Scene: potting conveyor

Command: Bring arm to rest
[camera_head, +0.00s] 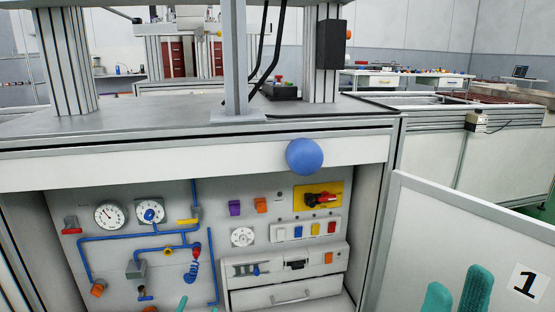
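My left gripper (196,305) shows only as two teal fingertips at the bottom edge, left of centre. The tips stand apart, with nothing seen between them. My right gripper (457,290) shows as two larger teal fingers at the bottom right, in front of the white door panel (460,225). Its fingers are apart, with a gap and no object between them. The rest of both arms is out of view.
A cabinet with a pipe and gauge panel (120,265) stands ahead, below a grey worktop (150,122). A blue ball (304,156) is at its upper front edge. A drawer (285,296) is low in the panel. The white door panel bounds the right side.

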